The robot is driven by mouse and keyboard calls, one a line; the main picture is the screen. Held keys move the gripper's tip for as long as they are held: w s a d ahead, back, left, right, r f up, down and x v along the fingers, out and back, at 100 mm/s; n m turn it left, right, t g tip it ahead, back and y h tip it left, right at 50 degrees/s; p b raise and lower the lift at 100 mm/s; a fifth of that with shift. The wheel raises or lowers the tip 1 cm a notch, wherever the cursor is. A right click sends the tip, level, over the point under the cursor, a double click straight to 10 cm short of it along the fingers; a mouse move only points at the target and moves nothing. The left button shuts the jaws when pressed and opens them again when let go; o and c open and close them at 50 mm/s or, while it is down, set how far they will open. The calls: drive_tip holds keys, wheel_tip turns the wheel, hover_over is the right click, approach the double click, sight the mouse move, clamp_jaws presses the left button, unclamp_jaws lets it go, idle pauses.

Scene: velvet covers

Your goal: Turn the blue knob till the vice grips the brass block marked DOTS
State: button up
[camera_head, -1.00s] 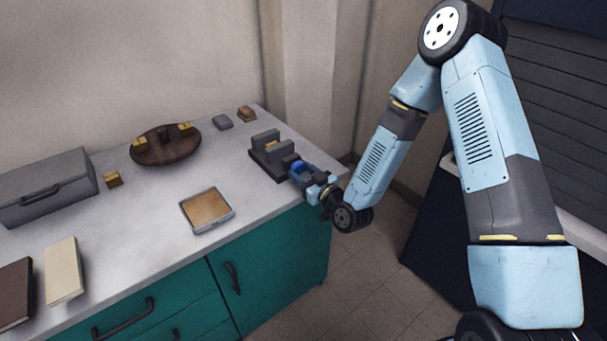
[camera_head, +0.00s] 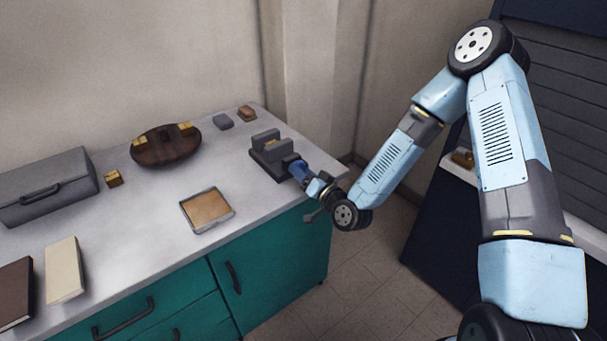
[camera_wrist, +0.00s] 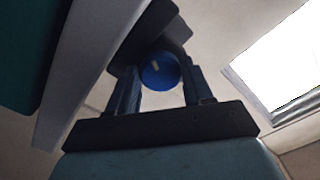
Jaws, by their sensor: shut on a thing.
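The grey vice (camera_head: 268,160) stands on the right end of the counter. A small brass block (camera_head: 270,144) shows between its jaws; its mark is too small to read, and I cannot tell whether the jaws touch it. The blue knob (camera_wrist: 160,71) is on the vice's near side, and its round face carries a small pale mark. My gripper (camera_wrist: 162,82) is shut on the knob, with one finger on each side. In the head view, my gripper (camera_head: 300,171) meets the vice from the right and mostly hides the knob.
A round brown board (camera_head: 165,151) bears brass blocks, with another brass block (camera_head: 113,178) beside it. A shallow tray (camera_head: 207,210), a grey case (camera_head: 45,187) and two books lie to the left. Two small blocks are behind the vice. The counter just left of the vice is clear.

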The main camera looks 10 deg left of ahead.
drive_tip(key=shift+w+d+m, duration=0.1)
drive_tip(key=shift+m, duration=1)
drive_tip(key=shift+f, duration=0.1)
drive_tip(key=o, duration=1)
drive_tip(key=shift+o, duration=0.2)
